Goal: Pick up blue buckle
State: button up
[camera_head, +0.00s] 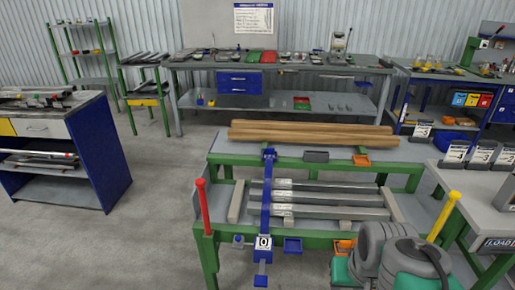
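No part is clearly recognisable as a blue buckle. A long blue strap-like bar (266,195) runs across the green-framed runout table (225,150), from a blue fitting (269,154) on the upper level down to the front edge. A white tag marked 0 (263,243) sits near its lower end, with a small blue piece (260,281) hanging below. Small blue blocks also show at the front, left (238,241) and right (293,246) of the bar. My grey and teal arm (385,255) is at the lower right; its gripper is not recognisable in view.
A blue cabinet (100,150) is at left. Floor between is clear.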

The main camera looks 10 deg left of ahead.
aim_at(268, 150)
jog(key=u, duration=0.6)
jog(key=i, duration=0.65)
jog(key=u, duration=1.1)
jog(key=i, duration=0.65)
